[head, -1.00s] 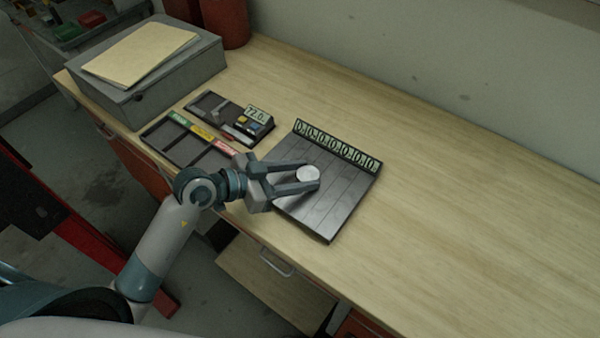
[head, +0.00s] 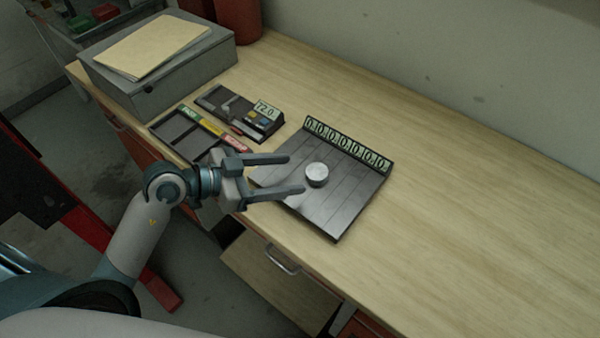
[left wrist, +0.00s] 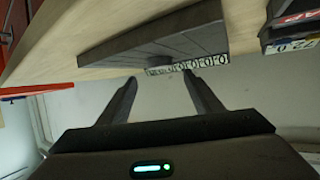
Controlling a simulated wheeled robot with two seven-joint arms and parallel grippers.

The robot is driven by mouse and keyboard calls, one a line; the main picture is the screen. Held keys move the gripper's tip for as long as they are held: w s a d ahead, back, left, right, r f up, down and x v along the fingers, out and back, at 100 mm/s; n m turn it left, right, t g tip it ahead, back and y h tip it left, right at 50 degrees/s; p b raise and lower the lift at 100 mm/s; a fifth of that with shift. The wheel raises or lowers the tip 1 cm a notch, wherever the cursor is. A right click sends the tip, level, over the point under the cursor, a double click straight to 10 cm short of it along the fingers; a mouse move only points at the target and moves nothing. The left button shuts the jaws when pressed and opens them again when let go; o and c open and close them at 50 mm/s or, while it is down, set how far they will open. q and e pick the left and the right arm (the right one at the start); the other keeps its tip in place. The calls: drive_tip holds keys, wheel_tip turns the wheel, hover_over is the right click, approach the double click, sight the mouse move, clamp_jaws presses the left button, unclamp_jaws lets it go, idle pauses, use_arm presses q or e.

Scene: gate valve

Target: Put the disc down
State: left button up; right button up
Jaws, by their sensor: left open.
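The disc (head: 317,174) is a small light-grey round piece. It rests on the dark slatted board (head: 335,212), near the middle, below a row of number displays (head: 346,144) along the back edge. My left gripper (head: 297,174) is open, its two fingers pointing right, just left of the disc and apart from it. In the left wrist view the open fingers (left wrist: 158,85) frame the board (left wrist: 150,42) and its displays; I cannot make out the disc there. My right gripper is not in view.
A dark sorting tray (head: 180,138) with green, yellow and red labels and a small device reading 72.0 (head: 264,113) lie to the left. A grey box (head: 160,75) with a folder stands further back. The right of the wooden table (head: 470,230) is clear.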

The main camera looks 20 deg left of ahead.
use_arm(q)
drive_tip(key=shift+b+v, duration=0.4)
drive_tip(key=shift+v, duration=2.35)
drive_tip(key=shift+o, duration=0.5)
